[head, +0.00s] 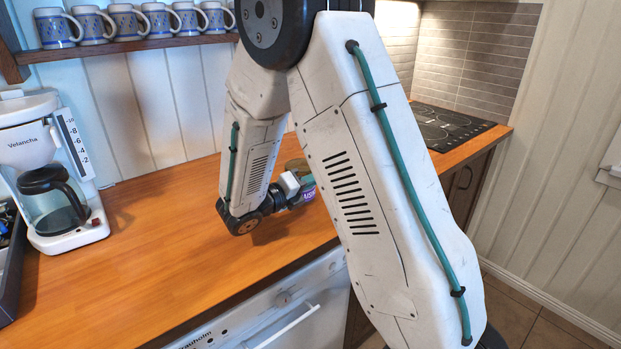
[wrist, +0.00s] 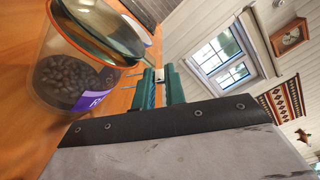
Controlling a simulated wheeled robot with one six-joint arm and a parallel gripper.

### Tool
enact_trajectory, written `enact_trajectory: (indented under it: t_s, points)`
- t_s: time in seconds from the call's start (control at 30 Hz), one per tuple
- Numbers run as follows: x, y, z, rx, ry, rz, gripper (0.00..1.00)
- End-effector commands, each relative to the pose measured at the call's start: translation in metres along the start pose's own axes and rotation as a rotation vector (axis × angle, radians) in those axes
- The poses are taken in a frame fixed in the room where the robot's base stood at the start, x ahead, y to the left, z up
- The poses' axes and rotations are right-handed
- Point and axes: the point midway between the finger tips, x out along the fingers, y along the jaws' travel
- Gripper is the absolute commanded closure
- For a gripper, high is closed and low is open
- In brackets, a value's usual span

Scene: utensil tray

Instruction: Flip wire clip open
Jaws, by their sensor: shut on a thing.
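A clear jar (wrist: 66,78) of dark beans with a purple label fills the upper left of the wrist view. Its glass lid (wrist: 108,25) with an orange seal is on the rim. In the head view the jar (head: 308,192) stands on the counter, mostly behind my arm. My gripper (wrist: 160,74) has green fingers close together beside the jar, shut on the small grey wire clip (wrist: 160,76). The clip is mostly hidden between the fingers, so its exact angle is unclear. My gripper also shows at the jar's left side in the head view (head: 299,187).
A coffee maker (head: 52,170) stands on the left of the wooden counter (head: 150,235), beside a dark tray (head: 12,262). Several mugs (head: 128,20) sit on a shelf above. A black cooktop (head: 436,126) is at the back right. The counter between coffee maker and arm is clear.

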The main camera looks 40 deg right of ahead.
Motion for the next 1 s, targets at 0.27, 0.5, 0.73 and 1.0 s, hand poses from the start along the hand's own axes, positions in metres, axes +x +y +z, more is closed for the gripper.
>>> enact_trajectory:
  t_s: [0.27,0.5,0.73,1.0]
  points:
    - [0.0,0.002,-0.012,0.26,0.0,0.001,1.0]
    - [0.0,0.007,-0.021,0.487,0.0,0.001,1.0]
    - [0.0,0.013,-0.029,0.698,0.0,0.0,1.0]
    - [0.0,0.019,-0.035,0.896,0.0,0.001,1.0]
